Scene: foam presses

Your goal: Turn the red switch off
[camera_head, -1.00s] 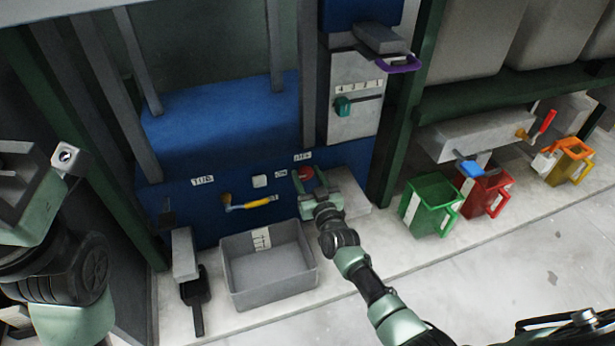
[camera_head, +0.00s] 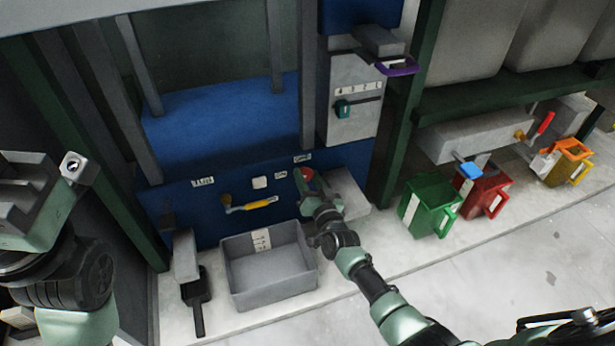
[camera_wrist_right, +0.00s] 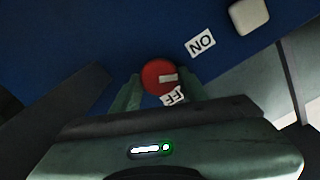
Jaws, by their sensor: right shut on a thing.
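The red switch (camera_head: 307,174) is a round knob on the blue panel of the press, right of the yellow handle. In the right wrist view the red switch (camera_wrist_right: 154,73) shows a short white mark that points right in the picture, between the ON label (camera_wrist_right: 201,43) and the partly covered OFF label (camera_wrist_right: 173,95). My right gripper (camera_wrist_right: 160,90) has one finger on each side of the knob and is shut on it. In the head view my right gripper (camera_head: 310,184) is at the panel and partly covers the knob. Part of my left arm shows at the left edge; its jaw opening is unclear.
A grey bin (camera_head: 268,288) stands below the panel, with a dark scoop (camera_head: 197,300) to its left. A yellow handle (camera_head: 250,204) and a white button (camera_head: 260,182) are left of the switch. Green, red and orange containers stand at right.

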